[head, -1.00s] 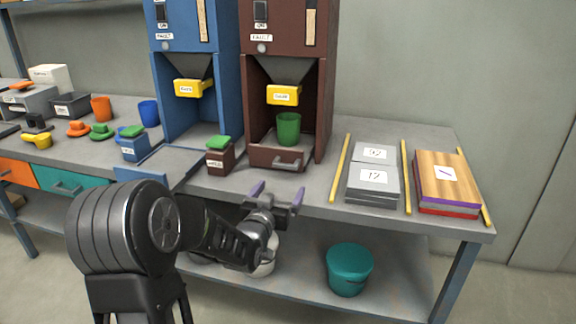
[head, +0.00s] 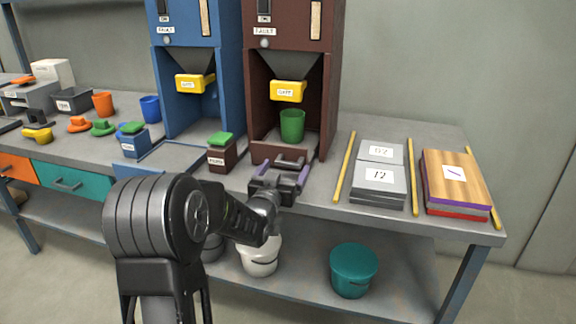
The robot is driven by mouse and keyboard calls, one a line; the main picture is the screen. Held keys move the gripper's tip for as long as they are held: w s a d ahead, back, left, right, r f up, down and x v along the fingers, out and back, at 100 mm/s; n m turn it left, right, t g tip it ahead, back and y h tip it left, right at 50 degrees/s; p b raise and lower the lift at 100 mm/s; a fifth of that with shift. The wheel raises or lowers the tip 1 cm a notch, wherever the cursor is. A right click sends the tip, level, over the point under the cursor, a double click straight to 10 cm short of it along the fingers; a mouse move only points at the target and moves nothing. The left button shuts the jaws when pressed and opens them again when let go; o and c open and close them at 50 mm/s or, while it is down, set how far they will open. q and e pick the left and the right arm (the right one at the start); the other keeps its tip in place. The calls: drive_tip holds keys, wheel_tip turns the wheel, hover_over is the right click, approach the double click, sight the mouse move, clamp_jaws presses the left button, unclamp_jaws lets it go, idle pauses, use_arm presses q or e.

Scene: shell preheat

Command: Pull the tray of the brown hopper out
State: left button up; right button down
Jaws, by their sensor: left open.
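The brown hopper (head: 328,90) stands on the bench with a yellow gate (head: 288,91) under its funnel. A green cup (head: 292,125) stands inside its bay, below the gate. Its brown tray (head: 257,149) is at the bottom of the bay, with a grey bar handle (head: 291,163) on the front. My left gripper (head: 284,172) is open at the tray front, its two purple-tipped fingers on either side of the handle area. I cannot tell whether the fingers touch the handle. The gripper hides much of the tray front. My right gripper is not in view.
A brown box with a green lid (head: 222,155) stands close left of my gripper. The blue hopper (head: 224,80) has its tray (head: 168,160) pulled out. Grey plates (head: 378,175) and boards (head: 452,180) lie to the right between yellow strips.

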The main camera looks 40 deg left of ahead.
sight(287, 165)
use_arm(q)
drive_tip(key=shift+x, duration=1.65)
drive_tip(key=shift+c, duration=0.3)
clamp_jaws()
